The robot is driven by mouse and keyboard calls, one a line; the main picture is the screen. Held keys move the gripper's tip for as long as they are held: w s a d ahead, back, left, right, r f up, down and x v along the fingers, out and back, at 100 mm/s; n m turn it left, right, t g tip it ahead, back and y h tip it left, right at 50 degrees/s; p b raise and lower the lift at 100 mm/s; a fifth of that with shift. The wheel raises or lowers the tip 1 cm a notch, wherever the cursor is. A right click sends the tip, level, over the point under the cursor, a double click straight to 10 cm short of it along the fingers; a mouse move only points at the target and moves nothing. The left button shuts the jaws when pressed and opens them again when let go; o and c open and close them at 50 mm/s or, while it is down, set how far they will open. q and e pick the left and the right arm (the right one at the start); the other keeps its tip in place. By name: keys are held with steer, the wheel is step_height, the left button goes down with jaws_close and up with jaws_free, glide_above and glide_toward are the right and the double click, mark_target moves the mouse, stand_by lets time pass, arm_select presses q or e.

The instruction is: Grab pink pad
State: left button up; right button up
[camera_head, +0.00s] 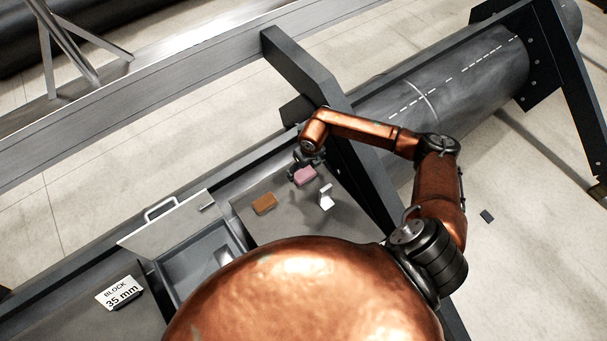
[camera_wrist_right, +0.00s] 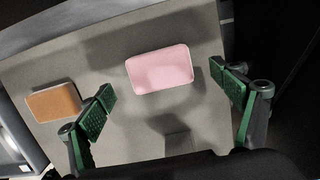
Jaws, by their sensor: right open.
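The pink pad (camera_head: 305,176) lies on the grey work surface, right of an orange-brown block (camera_head: 264,203). My right gripper (camera_head: 306,161) is above the pad's far side in the head view. In the right wrist view the pink pad (camera_wrist_right: 159,69) shows whole, a little ahead of and between the green-padded fingers of my right gripper (camera_wrist_right: 167,98). The fingers are spread apart with nothing between them touching. The orange-brown block (camera_wrist_right: 54,102) lies outside the left finger. My left gripper is not in view.
A small white object (camera_head: 326,197) stands right of the pad. An open bin with a raised lid (camera_head: 168,229) and handle is at the left. A sign reading "BLOCK 35 mm" (camera_head: 119,292) is further left. A dark upright frame (camera_head: 345,130) rises close to the right arm.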

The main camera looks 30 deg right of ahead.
mark_target(304, 175)
steer(key=shift+w+f, duration=0.15)
steer(key=shift+f, duration=1.3)
steer(key=shift+c, duration=0.4)
steer(key=c, duration=1)
